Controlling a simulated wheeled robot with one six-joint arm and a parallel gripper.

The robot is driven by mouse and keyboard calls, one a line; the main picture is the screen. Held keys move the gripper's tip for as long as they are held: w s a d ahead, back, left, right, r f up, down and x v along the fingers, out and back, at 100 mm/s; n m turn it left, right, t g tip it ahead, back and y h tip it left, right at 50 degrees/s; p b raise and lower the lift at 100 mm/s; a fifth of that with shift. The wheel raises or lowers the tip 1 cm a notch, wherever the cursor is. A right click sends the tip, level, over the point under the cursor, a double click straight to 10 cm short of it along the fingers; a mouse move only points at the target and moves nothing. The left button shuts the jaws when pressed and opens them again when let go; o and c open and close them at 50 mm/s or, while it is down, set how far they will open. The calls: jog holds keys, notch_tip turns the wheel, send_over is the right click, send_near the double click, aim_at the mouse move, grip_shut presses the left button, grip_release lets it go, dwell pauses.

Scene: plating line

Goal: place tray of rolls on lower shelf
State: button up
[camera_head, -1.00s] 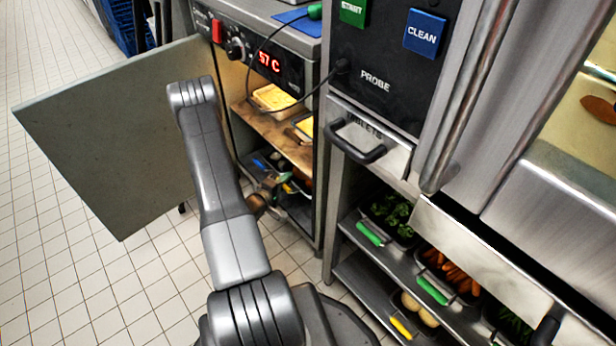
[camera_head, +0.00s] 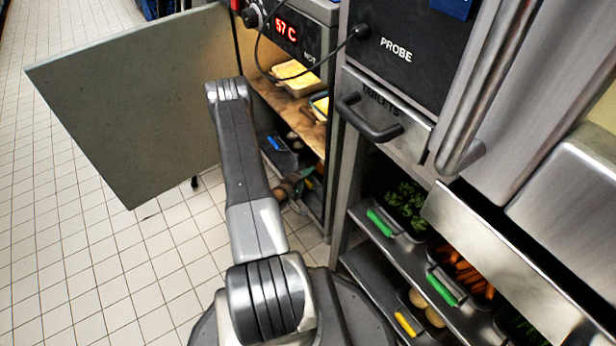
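An open hot cabinet with a red 57 C display (camera_head: 287,28) stands at centre. Its upper shelf (camera_head: 268,92) bears pans with yellow contents (camera_head: 297,77). Its dim lower space holds dark pans, one with a blue handle (camera_head: 273,143), and brown round things. A small brown and green shape (camera_head: 284,191) shows beside my arm at the cabinet's lower front; I cannot tell if it is part of the tray of rolls. My arm's link rises in front of the cabinet. My gripper is hidden behind it, so its hold on anything does not show.
The cabinet's grey door (camera_head: 130,100) stands wide open at left. At right, an open rack holds pans of greens (camera_head: 405,205), carrots (camera_head: 462,275) and round tan items (camera_head: 432,316). A drawer handle (camera_head: 368,120) and a steel bar handle (camera_head: 490,90) jut out. Tiled floor (camera_head: 90,270) is clear at lower left.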

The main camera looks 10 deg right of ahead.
jog(key=shift+o, duration=0.2)
jog(key=p+v, duration=0.3)
jog(key=v, duration=0.9)
jog(key=shift+r, duration=0.1)
